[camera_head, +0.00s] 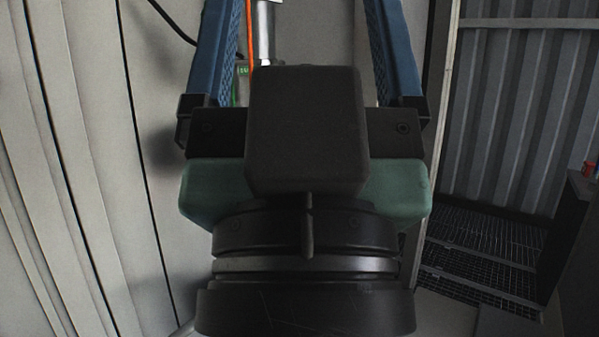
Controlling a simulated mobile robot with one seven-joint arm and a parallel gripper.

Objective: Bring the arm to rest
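My gripper (304,40) fills the middle of the head view, pointing up and away from the camera. Its two blue fingers stand wide apart, and nothing shows held between them. The fingertips run out of the top of the picture. The dark wrist and green-sided gripper body below hide much of what lies behind.
A pale panelled wall (60,150) stands on the left. A metal pipe (264,30) and an orange cable (249,30) show behind the fingers. On the right are a corrugated wall (520,110), grated steps (485,240) and a dark cabinet (578,250) at the edge.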

